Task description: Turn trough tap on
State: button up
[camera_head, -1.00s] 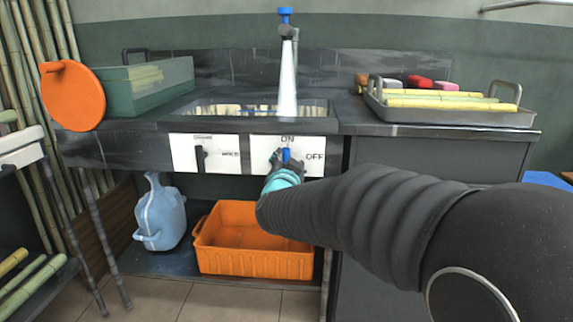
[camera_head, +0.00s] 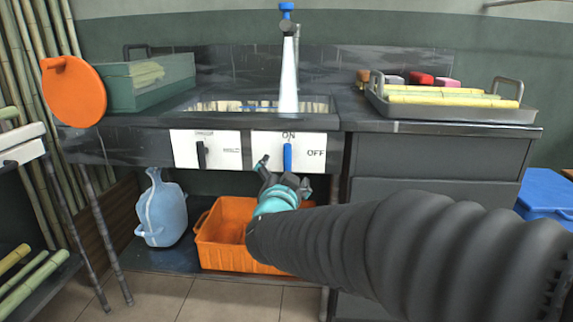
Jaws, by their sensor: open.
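The tap (camera_head: 287,22) with a blue top stands over the sink trough (camera_head: 215,105), and a white stream of water falls from it into the trough. Below, a white panel is marked ON at the top and OFF at the right. Its blue lever (camera_head: 287,157) stands upright, pointing to ON. A second panel to the left has a black lever (camera_head: 201,155), also upright. My gripper (camera_head: 283,168) is open and empty, just below the blue lever. Its fingers are spread and appear apart from the lever.
A tray of cane pieces (camera_head: 455,114) sits on the right counter and a green box (camera_head: 150,82) on the left. An orange crate (camera_head: 230,225) and a blue jug (camera_head: 161,210) stand under the sink. A blue bin (camera_head: 545,193) is at the right.

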jog(key=shift+s, duration=2.1)
